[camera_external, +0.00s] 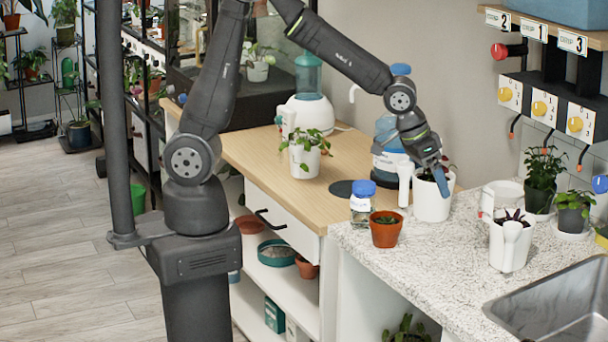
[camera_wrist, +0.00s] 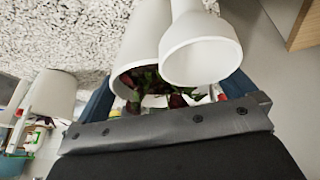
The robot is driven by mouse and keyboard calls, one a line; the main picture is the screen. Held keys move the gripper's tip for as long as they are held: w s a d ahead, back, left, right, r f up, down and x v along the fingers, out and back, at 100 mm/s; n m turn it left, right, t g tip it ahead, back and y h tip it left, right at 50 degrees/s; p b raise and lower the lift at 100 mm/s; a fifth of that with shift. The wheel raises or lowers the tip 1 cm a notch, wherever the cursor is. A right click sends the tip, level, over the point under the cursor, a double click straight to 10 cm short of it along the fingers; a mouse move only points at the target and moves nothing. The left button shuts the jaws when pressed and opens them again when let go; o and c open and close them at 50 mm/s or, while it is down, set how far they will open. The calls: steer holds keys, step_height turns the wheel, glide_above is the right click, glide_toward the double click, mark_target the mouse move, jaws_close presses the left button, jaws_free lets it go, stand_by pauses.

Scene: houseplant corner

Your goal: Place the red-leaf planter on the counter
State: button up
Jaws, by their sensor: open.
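A white planter with dark red leaves (camera_external: 432,205) stands upright at the back of the speckled counter (camera_external: 425,250), near the wall. It has a white side tube (camera_external: 404,186) on its left. In the wrist view, the planter (camera_wrist: 140,52) and its tube (camera_wrist: 200,48) fill the middle, with the red leaves inside the rim. My gripper (camera_external: 438,180) is at the planter's top, pointing down. In the wrist view my gripper (camera_wrist: 167,93) is open, with a blue finger on each side of the planter. Whether the fingers touch it cannot be told.
A similar white planter with dark leaves (camera_external: 511,243) stands near the sink (camera_external: 565,308). A terracotta pot (camera_external: 385,232), a blue-capped jar (camera_external: 362,203) and a white mug (camera_external: 500,195) are close by. Bare counter lies in the front middle.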

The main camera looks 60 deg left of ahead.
steer(key=v, duration=1.2)
steer(key=x, duration=1.2)
steer(key=shift+r, duration=0.6)
